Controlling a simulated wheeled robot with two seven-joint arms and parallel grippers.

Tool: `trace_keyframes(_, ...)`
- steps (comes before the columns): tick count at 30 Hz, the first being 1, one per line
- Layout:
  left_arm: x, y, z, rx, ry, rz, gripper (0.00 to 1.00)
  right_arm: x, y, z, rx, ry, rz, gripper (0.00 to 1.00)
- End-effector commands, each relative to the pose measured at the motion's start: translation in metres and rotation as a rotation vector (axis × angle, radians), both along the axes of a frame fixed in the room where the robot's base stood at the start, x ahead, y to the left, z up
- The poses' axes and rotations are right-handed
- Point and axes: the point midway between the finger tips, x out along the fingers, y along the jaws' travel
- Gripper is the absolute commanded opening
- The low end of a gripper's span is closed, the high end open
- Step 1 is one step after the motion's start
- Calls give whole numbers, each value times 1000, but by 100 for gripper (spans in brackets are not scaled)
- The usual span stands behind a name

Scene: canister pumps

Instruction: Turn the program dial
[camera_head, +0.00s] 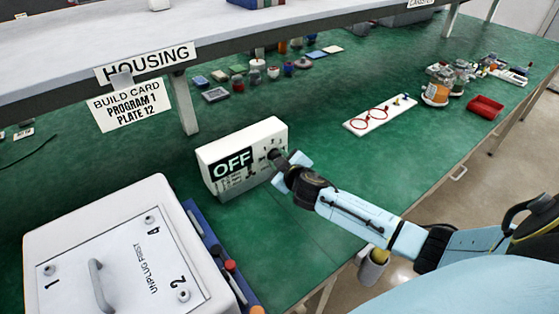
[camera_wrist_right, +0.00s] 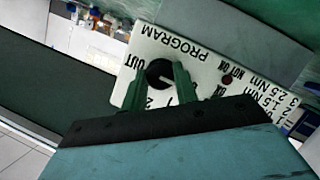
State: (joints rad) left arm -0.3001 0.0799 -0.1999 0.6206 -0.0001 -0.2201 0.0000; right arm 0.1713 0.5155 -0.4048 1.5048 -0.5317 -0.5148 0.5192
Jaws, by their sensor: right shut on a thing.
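The white control box (camera_head: 245,135) stands on the green bench, its black display reading OFF. The program dial (camera_wrist_right: 159,73) is a round black knob on the box's face, with PROGRAM, OUT and numbers printed around it. My right gripper (camera_wrist_right: 157,82) has one finger on each side of the dial and is shut on it. In the head view my right gripper (camera_head: 279,162) reaches the box's right end and mostly covers the dial. The dial's pointer is too dark to read. The build card (camera_head: 130,105) reads PROGRAM 1, PLATE 12. My left gripper is not in view.
A white housing (camera_head: 130,250) with a handle and UNPLUG FIRST lettering stands at the front left, beside a blue tray (camera_head: 215,255). A white board with red rings (camera_head: 380,117) and a red bin (camera_head: 485,107) lie to the right. A shelf (camera_head: 240,40) overhangs the back.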

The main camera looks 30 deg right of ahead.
Motion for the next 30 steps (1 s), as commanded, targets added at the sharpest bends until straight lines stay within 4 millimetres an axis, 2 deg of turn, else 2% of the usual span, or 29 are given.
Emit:
trace_keyframes(16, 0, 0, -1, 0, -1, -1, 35, 0, 0, 0, -32, -3, 1, 7)
trace_keyframes(17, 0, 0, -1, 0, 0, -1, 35, 0, 0, 0, -32, -3, 1, 31)
trace_keyframes(21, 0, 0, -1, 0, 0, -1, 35, 0, 0, 0, -31, -3, 1, 49)
trace_keyframes(22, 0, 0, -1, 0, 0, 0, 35, 0, 0, 0, -31, -3, 1, 51)
trace_keyframes(30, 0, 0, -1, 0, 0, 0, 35, 0, 0, 0, -29, -3, 1, 51)
